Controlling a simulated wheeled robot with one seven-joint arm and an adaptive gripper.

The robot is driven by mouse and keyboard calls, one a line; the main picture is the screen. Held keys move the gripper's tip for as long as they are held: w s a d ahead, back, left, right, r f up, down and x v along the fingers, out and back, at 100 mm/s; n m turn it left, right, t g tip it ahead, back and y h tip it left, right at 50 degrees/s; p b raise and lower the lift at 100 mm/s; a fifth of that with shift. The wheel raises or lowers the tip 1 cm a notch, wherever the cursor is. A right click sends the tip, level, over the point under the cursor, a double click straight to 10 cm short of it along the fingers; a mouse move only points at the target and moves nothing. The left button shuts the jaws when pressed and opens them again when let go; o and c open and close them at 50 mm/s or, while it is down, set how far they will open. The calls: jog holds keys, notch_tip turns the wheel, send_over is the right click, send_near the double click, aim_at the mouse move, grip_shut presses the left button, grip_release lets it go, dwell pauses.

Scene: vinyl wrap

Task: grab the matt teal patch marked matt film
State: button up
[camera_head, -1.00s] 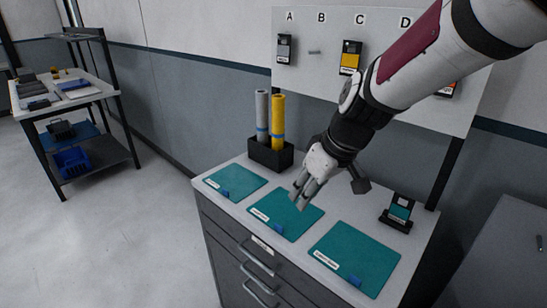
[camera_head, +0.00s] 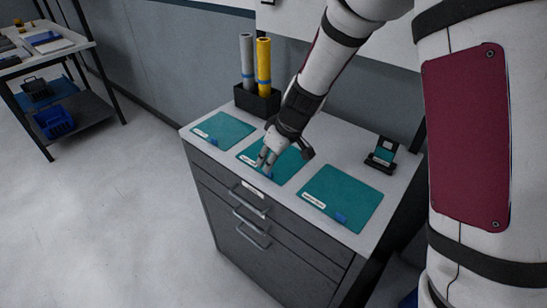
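Three flat teal patches lie in a row on the grey cabinet top: a left patch (camera_head: 222,131), a middle patch (camera_head: 290,166) and a right patch (camera_head: 345,200). Each has a small white label and a blue tab at its front edge. The label print is too small to read, so I cannot tell which one is marked matt film. My gripper (camera_head: 265,166) points down over the front part of the middle patch, with its fingertips close to that patch's blue tab (camera_head: 268,175). The fingers partly cover the patch; whether they grip the tab is unclear.
A black holder (camera_head: 257,102) with a grey roll (camera_head: 247,62) and a yellow roll (camera_head: 264,68) stands at the back left of the cabinet top. A small black stand (camera_head: 382,155) with a teal sample is at the back right. A shelf cart stands far left.

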jog(key=shift+d+x, duration=0.2)
jog(key=shift+x, duration=2.4)
jog(key=shift+w, duration=0.1)
jog(key=shift+c, duration=0.3)
grip_shut()
